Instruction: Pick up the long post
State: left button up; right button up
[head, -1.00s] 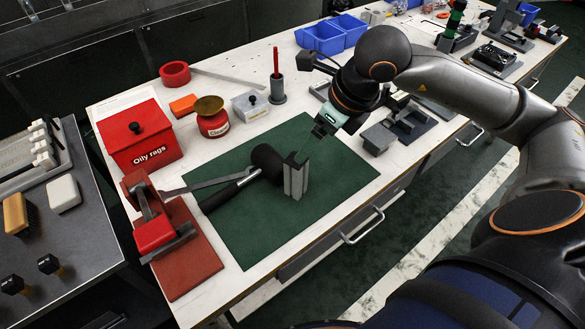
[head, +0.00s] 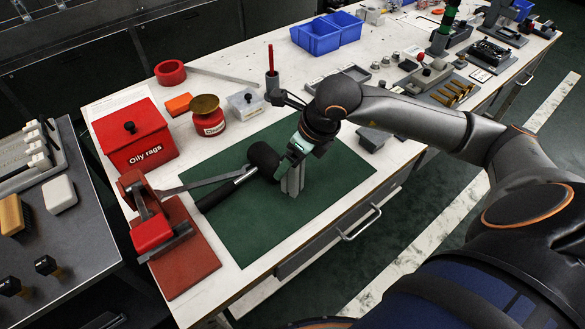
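A grey post (head: 292,182) stands upright on the green mat (head: 335,190), just right of a black-headed mallet. My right gripper (head: 291,160) comes down over the post's upper end, which its fingers hide. I cannot tell whether the fingers are apart around the post or closed on it. My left gripper is not in view.
The mallet (head: 262,157) and a grey wrench (head: 205,182) lie close left of the post. A red vise (head: 152,234) and the red oily rags box (head: 135,137) stand further left. The mat's front right is clear.

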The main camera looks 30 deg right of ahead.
grip_shut()
dwell(0.5)
dwell(0.8)
